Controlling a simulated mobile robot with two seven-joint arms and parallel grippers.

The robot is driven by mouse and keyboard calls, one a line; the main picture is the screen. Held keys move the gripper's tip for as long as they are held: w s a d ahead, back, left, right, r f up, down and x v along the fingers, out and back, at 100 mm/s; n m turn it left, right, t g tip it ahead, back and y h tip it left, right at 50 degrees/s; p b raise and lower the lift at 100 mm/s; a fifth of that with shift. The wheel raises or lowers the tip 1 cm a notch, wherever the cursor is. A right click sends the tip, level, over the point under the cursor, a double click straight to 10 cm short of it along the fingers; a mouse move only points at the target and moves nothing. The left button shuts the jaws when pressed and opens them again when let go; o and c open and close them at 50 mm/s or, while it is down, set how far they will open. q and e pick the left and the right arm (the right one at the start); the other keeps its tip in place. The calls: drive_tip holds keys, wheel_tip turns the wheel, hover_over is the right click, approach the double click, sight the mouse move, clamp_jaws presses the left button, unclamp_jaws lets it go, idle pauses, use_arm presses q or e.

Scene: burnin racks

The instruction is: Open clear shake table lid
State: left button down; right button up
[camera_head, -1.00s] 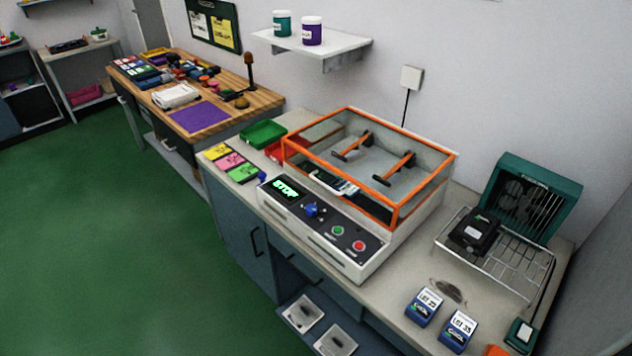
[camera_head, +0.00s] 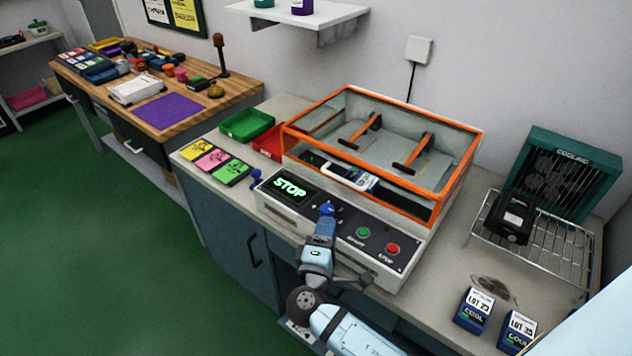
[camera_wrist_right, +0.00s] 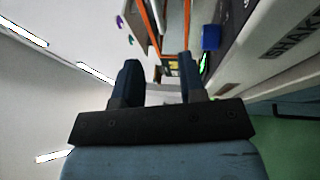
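The shake table (camera_head: 395,275) stands on the bench with a dark control panel along its front. Its clear lid, edged in orange (camera_head: 385,185), is down over the tray, and two orange-and-black bars show through it. The display reads STOP (camera_head: 290,188). My right gripper (camera_head: 323,224) is in front of the panel, close to the blue knob (camera_head: 328,209); whether they touch cannot be told. In the right wrist view the two dark fingers (camera_wrist_right: 158,78) are apart with nothing seen gripped, and a blue knob (camera_wrist_right: 210,37) shows beyond them. My left gripper is out of view.
A green bin (camera_head: 247,125) and a red bin (camera_head: 268,140) stand left of the shake table, behind colored cards (camera_head: 212,160). A wire rack (camera_head: 545,240) with a black device and a teal cooling unit (camera_head: 570,180) stand right. Two blue lot boxes (camera_head: 475,308) sit at front right.

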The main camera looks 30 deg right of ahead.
drive_tip(key=p+x, duration=0.1)
drive_tip(key=x, duration=0.3)
drive_tip(key=p+x, duration=0.1)
drive_tip(key=x, duration=0.7)
drive_tip(key=shift+w+d+r+p, duration=0.2)
drive_tip(key=shift+r+p, duration=0.1)
drive_tip(key=shift+p, duration=0.1)
drive_tip(key=shift+w+d, duration=0.35)
drive_tip(key=shift+w, duration=0.05)
clamp_jaws()
